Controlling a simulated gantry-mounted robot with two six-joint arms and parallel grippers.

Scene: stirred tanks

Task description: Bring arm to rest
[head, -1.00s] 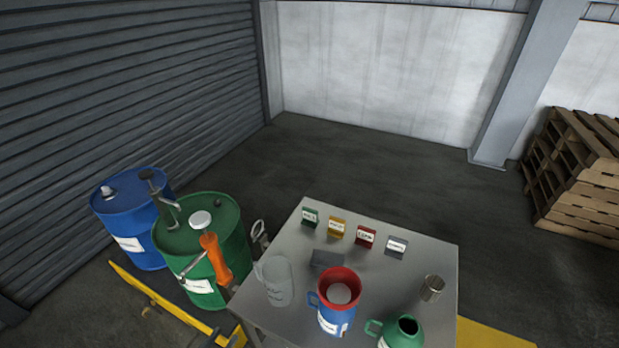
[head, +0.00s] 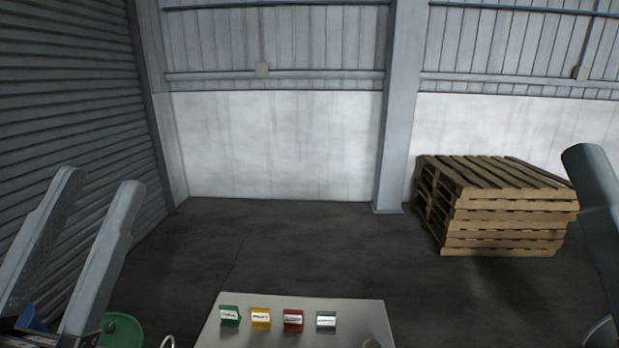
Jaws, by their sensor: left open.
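My left gripper (head: 100,183) is raised at the lower left of the head view. Its two grey fingers point upward, stand apart, and hold nothing between them. It is in front of the shutter wall, and its base hides part of the drums. A grey link of my right arm (head: 594,205) shows at the right edge. The right gripper itself is out of view.
The metal table (head: 290,335) shows only its far part at the bottom, with green, yellow, red and grey labelled blocks. The green drum (head: 124,330) and blue drum (head: 32,318) are partly visible. Stacked pallets (head: 500,215) stand at the right. Floor behind the table is clear.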

